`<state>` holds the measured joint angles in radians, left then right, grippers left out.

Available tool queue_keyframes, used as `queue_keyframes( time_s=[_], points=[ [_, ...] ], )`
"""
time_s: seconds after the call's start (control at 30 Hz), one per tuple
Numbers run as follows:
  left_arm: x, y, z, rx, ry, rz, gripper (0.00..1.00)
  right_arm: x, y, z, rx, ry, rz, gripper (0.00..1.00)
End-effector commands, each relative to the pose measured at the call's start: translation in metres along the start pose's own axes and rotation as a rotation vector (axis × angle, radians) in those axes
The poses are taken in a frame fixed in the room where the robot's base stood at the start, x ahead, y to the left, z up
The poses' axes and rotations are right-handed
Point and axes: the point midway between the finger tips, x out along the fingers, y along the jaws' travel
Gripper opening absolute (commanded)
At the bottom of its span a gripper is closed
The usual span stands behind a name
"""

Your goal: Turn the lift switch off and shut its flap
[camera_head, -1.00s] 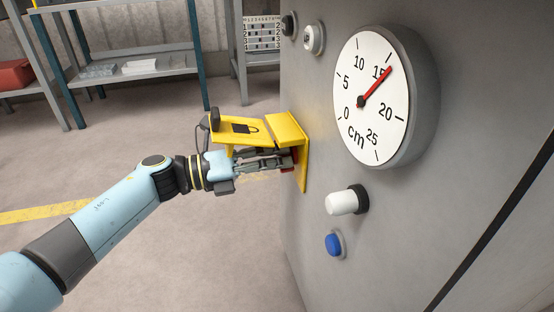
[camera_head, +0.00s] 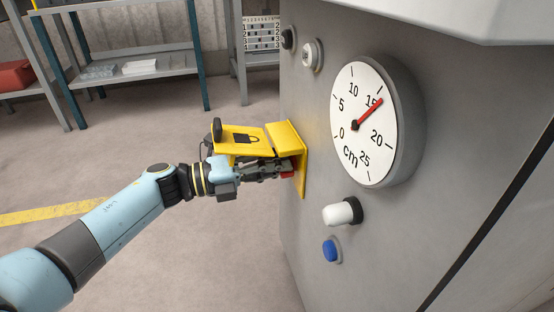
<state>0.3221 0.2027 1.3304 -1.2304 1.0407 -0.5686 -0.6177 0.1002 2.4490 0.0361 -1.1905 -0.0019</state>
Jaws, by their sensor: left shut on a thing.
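The yellow switch box (camera_head: 300,190) is fixed to the grey panel's left part. Its yellow flap (camera_head: 236,145), with a padlock symbol, stands raised, sticking out to the left from the box. A red switch handle (camera_head: 289,174) shows in small part beneath the flap. My left gripper (camera_head: 282,168) reaches in under the flap from the left and is shut on the red handle. The flap and box hide part of the fingers and most of the handle, so its exact angle cannot be told. My right gripper is not in view.
A round cm gauge (camera_head: 359,150) has its red needle a little past 15. A white knob (camera_head: 340,213) and a blue button (camera_head: 331,250) sit below it. Shelves (camera_head: 130,72) stand at the back left. Open floor lies left of the panel.

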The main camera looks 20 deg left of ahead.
Motion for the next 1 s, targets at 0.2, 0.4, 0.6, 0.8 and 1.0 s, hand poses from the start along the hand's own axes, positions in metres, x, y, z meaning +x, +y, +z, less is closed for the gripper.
queue_keyframes(
  time_s=[0.2, 0.4, 0.6, 0.8, 1.0],
  points=[
    [0.0, -0.003, 0.001, -0.154, 0.0, 0.0, 0.0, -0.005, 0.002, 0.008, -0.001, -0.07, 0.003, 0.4],
    [0.0, -0.002, 0.001, -0.257, 0.0, 0.001, 0.0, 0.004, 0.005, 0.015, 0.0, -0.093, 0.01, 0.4],
    [0.0, -0.002, 0.001, -0.313, 0.0, 0.001, 0.0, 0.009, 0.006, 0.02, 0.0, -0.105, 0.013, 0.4],
    [-0.001, -0.001, 0.0, -0.329, 0.0, 0.001, 0.0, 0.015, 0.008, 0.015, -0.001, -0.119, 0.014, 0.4],
    [-0.001, -0.001, 0.0, -0.33, 0.0, 0.001, 0.0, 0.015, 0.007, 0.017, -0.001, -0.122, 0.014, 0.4]
  ],
)
